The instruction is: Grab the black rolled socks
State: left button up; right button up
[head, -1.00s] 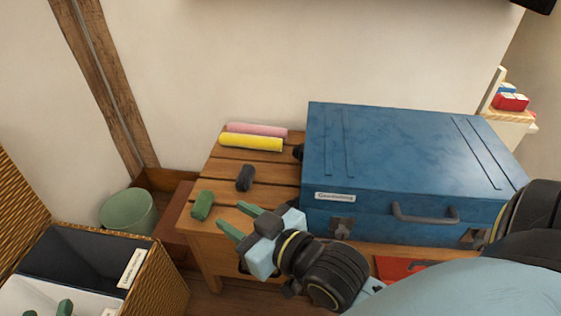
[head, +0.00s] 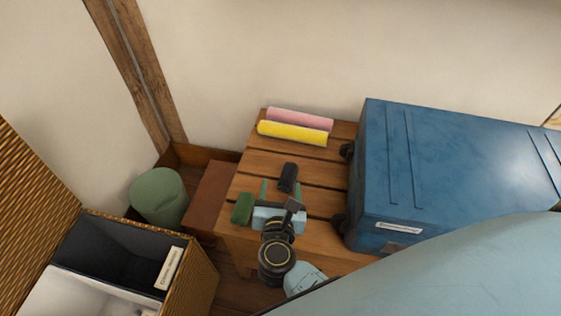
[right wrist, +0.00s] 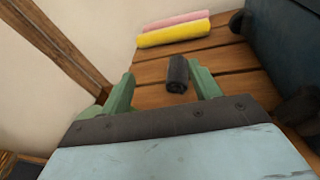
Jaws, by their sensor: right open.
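The black rolled socks (head: 288,177) lie on the slatted wooden bench (head: 258,165), behind my right gripper in the head view. My right gripper (head: 281,190) is open, its green fingers pointing toward the socks. In the right wrist view the socks (right wrist: 178,74) show ahead between the two fingers, nearer the right finger (right wrist: 203,82) than the left finger (right wrist: 121,95). I cannot tell whether the right finger touches them. My left gripper is not in view.
A green roll (head: 242,208) lies left of my right gripper. Yellow (head: 292,132) and pink (head: 300,119) rolls lie at the bench's back. A blue suitcase (head: 440,170) fills the right side. A wicker basket (head: 203,278) and green bin (head: 159,196) stand left.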

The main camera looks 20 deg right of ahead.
aim_at(287, 180)
jog(key=f+m+g, duration=0.2)
jog(key=f, duration=0.1)
jog(key=shift+s+d+f+m+h, duration=0.1)
jog(key=shift+s+f+m+h, duration=0.1)
jog(key=shift+m+h, duration=0.15)
jog(key=shift+w+d+f+m+g, duration=0.3)
jog(key=shift+w+d+f, duration=0.25)
jog(key=shift+w+f, duration=0.15)
jog(key=b+x, duration=0.2)
jog(key=x, duration=0.3)
jog(key=shift+w+d, duration=0.2)
jog(key=shift+w, duration=0.05)
jog(key=shift+w+d+f, duration=0.15)
jog(key=shift+w+f, duration=0.05)
jog(key=shift+w, duration=0.15)
jog(key=b+x, duration=0.1)
jog(key=x, duration=0.1)
jog(key=b+x, duration=0.1)
jog(key=x, duration=0.1)
jog(key=shift+f, duration=0.25)
jog(key=shift+w+f, duration=0.1)
jog(key=shift+w, duration=0.15)
pick_arm(q)
jog(key=w+d+r+t+h, duration=0.3)
jog(key=w+d+r+t, duration=0.2)
jog(key=w+r+t, duration=0.4)
notch_tip(287, 180, up, 2)
jog(key=shift+w+d+r+m+t, duration=0.15)
jog(key=shift+w+d+m+t, duration=0.25)
jog(key=shift+w, duration=0.85)
